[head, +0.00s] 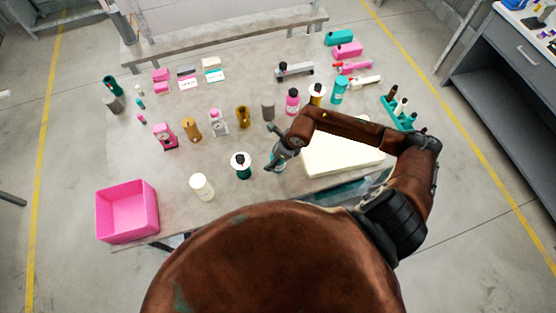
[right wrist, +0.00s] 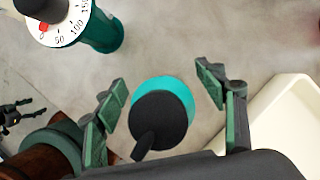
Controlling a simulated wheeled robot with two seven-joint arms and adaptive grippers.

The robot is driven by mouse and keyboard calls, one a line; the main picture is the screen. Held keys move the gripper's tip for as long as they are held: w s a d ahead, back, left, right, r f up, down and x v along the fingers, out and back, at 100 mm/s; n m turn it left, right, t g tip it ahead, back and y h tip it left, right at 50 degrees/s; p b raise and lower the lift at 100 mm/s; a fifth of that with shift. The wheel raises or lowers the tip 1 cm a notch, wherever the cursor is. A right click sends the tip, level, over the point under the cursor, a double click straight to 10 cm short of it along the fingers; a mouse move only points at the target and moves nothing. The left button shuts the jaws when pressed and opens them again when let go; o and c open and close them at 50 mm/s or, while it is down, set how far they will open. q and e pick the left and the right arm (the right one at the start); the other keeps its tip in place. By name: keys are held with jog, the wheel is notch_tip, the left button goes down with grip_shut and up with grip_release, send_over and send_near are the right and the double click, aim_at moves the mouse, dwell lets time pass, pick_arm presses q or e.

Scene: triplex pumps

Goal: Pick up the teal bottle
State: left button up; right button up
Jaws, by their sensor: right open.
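The teal bottle (right wrist: 178,88) has a round dark cap with a short spout, seen from above in the right wrist view. In the head view its teal body (head: 279,167) shows only in part under my right gripper (head: 274,148). My right gripper is open. In the right wrist view its two fingers (right wrist: 162,80) stand on either side of the bottle, with gaps visible between them and it. A dark pronged shape at the left edge of the right wrist view may be my left gripper (right wrist: 17,114); its jaws are too small to read.
A teal cylinder with a white dial (head: 241,165) stands just left of the bottle. A cream tray (head: 340,160) lies close on the right. A white bottle (head: 202,187) and a pink bin (head: 127,212) are farther left. Several pump parts stand behind on the table.

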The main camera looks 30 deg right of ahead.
jog(key=shift+c, duration=0.7)
jog(key=c, duration=1.5)
